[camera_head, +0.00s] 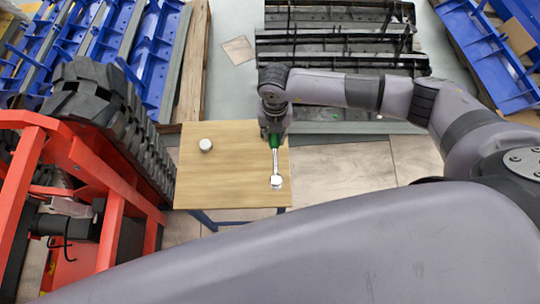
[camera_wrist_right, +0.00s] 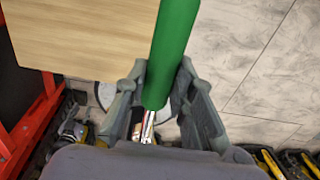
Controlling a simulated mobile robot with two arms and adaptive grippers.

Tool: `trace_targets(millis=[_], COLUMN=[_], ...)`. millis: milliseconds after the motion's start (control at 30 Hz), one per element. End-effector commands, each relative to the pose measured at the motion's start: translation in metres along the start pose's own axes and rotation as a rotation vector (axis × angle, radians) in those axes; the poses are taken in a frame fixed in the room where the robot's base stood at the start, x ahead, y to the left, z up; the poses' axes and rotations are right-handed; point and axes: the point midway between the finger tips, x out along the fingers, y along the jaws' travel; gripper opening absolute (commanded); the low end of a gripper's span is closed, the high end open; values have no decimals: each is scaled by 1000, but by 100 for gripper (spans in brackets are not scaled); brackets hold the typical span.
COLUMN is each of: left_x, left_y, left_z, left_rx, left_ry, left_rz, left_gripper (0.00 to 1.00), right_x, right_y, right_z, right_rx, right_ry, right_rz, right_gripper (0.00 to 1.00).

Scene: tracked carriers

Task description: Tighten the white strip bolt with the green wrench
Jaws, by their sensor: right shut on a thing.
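The green wrench has a green handle and a metal shaft (camera_head: 275,163). My right gripper (camera_head: 273,134) is shut on its green handle. In the right wrist view the green handle (camera_wrist_right: 172,50) stands between the two fingers of the right gripper (camera_wrist_right: 160,100). The wrench's far end lies at a small white piece (camera_head: 277,183) near the table's front right corner; whether it grips the piece, I cannot tell. Another white round piece (camera_head: 206,145) stands on the left part of the table. I cannot read which is the strip bolt. My left gripper is out of view.
The small wooden table (camera_head: 225,180) is mostly bare. A red tracked carrier (camera_head: 110,230) with a black track (camera_head: 105,105) stands close on its left. Black racks (camera_head: 340,50) and blue racks (camera_head: 485,50) lie behind. Floor to the table's right is clear.

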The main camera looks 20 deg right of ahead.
Motion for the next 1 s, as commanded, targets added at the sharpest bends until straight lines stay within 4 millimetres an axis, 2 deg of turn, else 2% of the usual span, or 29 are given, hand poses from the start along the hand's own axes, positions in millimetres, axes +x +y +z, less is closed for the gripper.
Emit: trace_targets(millis=[33,200,700,833,1000], left_x=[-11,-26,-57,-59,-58], left_y=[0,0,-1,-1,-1], left_z=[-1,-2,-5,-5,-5], left_rx=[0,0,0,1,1], left_ry=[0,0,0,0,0], left_rz=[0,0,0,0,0], left_gripper=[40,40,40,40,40], right_x=[-6,-5,-2,-1,0], right_y=[-4,-13,-39,-42,-42], right_z=[-11,-44,-136,-147,-148], right_rx=[-1,-1,0,0,1], right_ry=[4,4,4,1,0], right_rz=[0,0,0,1,2], right_gripper=[0,0,0,0,0])
